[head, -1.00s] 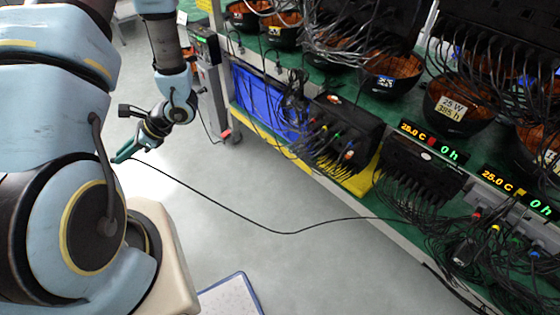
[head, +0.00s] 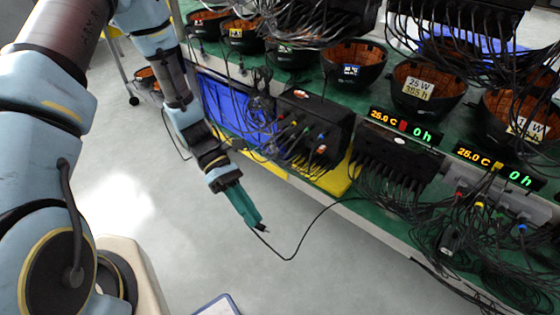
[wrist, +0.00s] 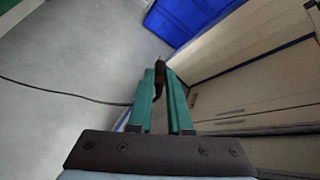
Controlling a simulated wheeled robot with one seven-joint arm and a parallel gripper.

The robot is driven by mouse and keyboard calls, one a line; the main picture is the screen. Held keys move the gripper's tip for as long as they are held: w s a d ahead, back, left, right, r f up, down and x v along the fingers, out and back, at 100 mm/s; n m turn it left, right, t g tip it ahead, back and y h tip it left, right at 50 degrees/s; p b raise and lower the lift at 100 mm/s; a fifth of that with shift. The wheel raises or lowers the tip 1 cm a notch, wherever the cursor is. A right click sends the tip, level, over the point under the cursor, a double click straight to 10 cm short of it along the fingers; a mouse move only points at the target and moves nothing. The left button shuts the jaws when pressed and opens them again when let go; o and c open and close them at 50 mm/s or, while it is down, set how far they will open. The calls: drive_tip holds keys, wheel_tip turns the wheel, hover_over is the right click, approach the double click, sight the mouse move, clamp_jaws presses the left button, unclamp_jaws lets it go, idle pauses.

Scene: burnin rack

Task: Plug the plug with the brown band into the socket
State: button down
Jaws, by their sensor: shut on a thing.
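My gripper (head: 256,218) is shut on a dark plug (wrist: 160,76), held between the tips of its teal fingers. The plug shows a brownish part in the wrist view, and its black cable (wrist: 62,91) runs off to the left. In the head view the plug is a small dark end (head: 264,230) at the fingertips. Its cable (head: 306,228) hangs in a loop and rises to the rack. My gripper is in free air in front of the rack, clear of the shelf edge. I cannot tell which socket is meant.
Displays (head: 405,127) and black bowls (head: 352,66) stand behind. A blue bin (head: 238,112) is at left. The floor (head: 150,200) is clear.

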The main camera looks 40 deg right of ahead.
drive_tip(key=w+d+f+n+t+h+b, duration=0.1)
drive_tip(key=w+d+n+t+h, duration=0.3)
drive_tip(key=d+n, duration=0.4)
drive_tip(key=w+d+f+n+t+h+b, duration=0.2)
drive_tip(key=w+d+n+t+h+b, duration=0.1)
drive_tip(key=w+d+n+t+h, duration=0.2)
drive_tip(key=w+d+n+h, duration=0.2)
drive_tip(key=w+d+n, duration=0.2)
drive_tip(key=d, duration=0.2)
drive_tip(key=shift+w+f+h, duration=0.15)
drive_tip(key=shift+w+h, duration=0.05)
drive_tip(key=shift+h, duration=0.1)
drive_tip(key=shift+a, duration=0.1)
drive_tip(key=shift+t, duration=0.4)
drive_tip(key=shift+w+d+b, duration=0.1)
drive_tip(key=shift+w+d, duration=0.15)
drive_tip(key=shift+d, duration=0.65)
drive_tip(key=shift+w+d+b, duration=0.1)
drive_tip(key=shift+w+d, duration=0.1)
drive_tip(key=shift+d, duration=0.65)
drive_tip(key=shift+w+d+b, duration=0.1)
drive_tip(key=shift+w+d, duration=0.15)
drive_tip(key=shift+d, duration=0.65)
drive_tip(key=shift+w+d, duration=0.25)
drive_tip(key=shift+d, duration=0.8)
drive_tip(key=c, duration=0.8)
unclamp_jaws()
drive_tip(key=shift+o, duration=0.2)
drive_tip(key=shift+a, duration=0.1)
